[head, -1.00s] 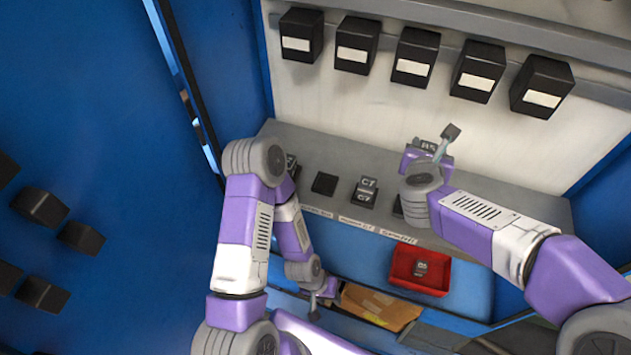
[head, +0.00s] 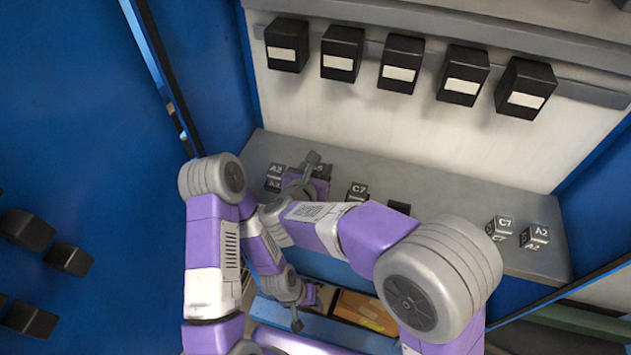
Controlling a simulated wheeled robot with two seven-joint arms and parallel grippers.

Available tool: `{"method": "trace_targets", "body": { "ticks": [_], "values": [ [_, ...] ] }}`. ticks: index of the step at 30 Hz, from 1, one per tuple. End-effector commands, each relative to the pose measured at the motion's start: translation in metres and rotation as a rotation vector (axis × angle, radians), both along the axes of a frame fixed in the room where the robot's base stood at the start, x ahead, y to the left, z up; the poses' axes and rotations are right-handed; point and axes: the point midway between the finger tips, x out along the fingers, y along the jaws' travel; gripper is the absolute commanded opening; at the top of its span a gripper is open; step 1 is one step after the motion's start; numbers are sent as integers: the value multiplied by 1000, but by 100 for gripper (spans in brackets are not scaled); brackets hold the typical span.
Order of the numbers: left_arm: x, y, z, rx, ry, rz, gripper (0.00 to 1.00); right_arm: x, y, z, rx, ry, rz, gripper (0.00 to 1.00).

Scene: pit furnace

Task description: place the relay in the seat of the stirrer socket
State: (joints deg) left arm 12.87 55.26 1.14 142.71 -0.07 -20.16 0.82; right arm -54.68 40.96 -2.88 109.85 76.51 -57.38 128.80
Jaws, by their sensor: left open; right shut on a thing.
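My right gripper (head: 314,182) is shut on a relay (head: 322,170). The relay is dark, with a pale marking only partly visible. The gripper is over the left part of the grey shelf and covers most of the relay and whatever is under it. I cannot tell whether the relay touches a socket. A dark, empty-looking socket (head: 399,207) shows to the right, partly behind my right arm. The name labels on the shelf edge are hidden or unreadable, so I cannot tell which socket is the stirrer's. My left gripper (head: 300,306) is open, low below the shelf's front edge.
On the shelf (head: 450,203) stand a relay marked A2 (head: 275,172) at left, a C7 relay (head: 357,190) mid-shelf, and C7 (head: 500,226) and A2 (head: 535,236) blocks at right. Black boxes (head: 400,65) line the wall above. A brown box (head: 366,311) lies below.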

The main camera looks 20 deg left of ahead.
Motion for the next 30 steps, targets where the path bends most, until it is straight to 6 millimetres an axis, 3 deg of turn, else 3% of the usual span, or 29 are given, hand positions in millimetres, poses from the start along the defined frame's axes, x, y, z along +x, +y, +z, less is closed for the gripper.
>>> {"method": "trace_targets", "body": {
  "ticks": [9, 23, 24, 28, 30],
  "values": [
    [0, 0, -6, 0, 0, 0, 43, 0, 0, -38, -1, 0, 2, 15],
    [0, 0, -13, 0, 0, 0, 43, 0, 0, -42, 0, -1, 1, 15],
    [0, 0, -11, 0, 0, 0, 43, 0, 0, -41, -1, 0, 1, 52],
    [0, 0, -11, 0, 0, 0, 43, 0, 0, -41, 0, 0, 1, 72],
    [0, 0, -10, 0, 0, 0, 43, 0, 0, -41, 0, 0, 1, 72]
  ]
}}
